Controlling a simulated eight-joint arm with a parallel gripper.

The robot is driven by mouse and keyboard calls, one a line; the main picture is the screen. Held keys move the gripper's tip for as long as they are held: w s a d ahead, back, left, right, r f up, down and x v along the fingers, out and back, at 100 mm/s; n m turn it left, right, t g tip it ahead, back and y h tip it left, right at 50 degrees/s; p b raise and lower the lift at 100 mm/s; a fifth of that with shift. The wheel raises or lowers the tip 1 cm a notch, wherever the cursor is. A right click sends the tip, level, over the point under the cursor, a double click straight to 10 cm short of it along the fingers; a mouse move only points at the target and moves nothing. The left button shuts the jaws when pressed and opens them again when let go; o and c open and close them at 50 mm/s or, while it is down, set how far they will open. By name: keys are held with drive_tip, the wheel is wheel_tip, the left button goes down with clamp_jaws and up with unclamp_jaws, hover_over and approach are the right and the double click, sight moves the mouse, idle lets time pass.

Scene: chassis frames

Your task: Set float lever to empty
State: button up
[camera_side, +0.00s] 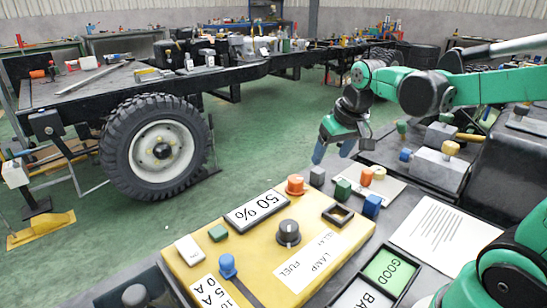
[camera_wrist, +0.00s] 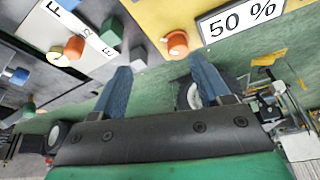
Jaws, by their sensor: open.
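The white plate (camera_wrist: 85,20) marked F, 1/2 and E lies on the grey bench at the upper left of the wrist view. A yellow knob and an orange knob (camera_wrist: 73,46) stand at its edge. I cannot tell which one is the float lever's tip. In the side view the plate (camera_side: 398,190) lies beside the yellow box, and the orange knob there (camera_side: 366,177) stands on it. My gripper (camera_side: 334,150) is above and behind the plate, apart from it. Its blue fingers (camera_wrist: 160,72) are spread with nothing between them.
The yellow box (camera_side: 250,265) carries a "50 %" sign (camera_side: 257,208), a dark dial (camera_side: 288,233) and an orange button (camera_side: 295,185). A green block (camera_side: 342,189), a grey block (camera_side: 317,176) and a blue block (camera_side: 372,205) stand close to the plate. A wheeled chassis stands behind.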

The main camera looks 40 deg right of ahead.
sight(368, 170)
drive_tip(key=d+f+m+g, duration=0.1)
drive_tip(key=d, duration=0.2)
drive_tip(key=w+d+f+m, duration=0.1)
drive_tip(key=d, duration=0.3)
drive_tip(key=d+f+m+g, duration=0.1)
drive_tip(key=d, duration=0.2)
drive_tip(key=shift+w+d+f+g, duration=0.1)
drive_tip(key=shift+w+d+g, duration=0.1)
drive_tip(key=shift+d+g, duration=0.1)
drive_tip(key=d+f, duration=0.1)
drive_tip(key=d, duration=0.1)
drive_tip(key=s+d+f+m+g, duration=0.1)
drive_tip(key=d, duration=0.1)
drive_tip(key=d+f+m+y, duration=0.1)
drive_tip(key=d+f, duration=0.1)
drive_tip(key=shift+s+d, duration=0.1)
drive_tip(key=shift+s, duration=0.2)
drive_tip(key=shift+d+f, duration=0.1)
drive_tip(key=shift+f, duration=2.75)
clamp_jaws()
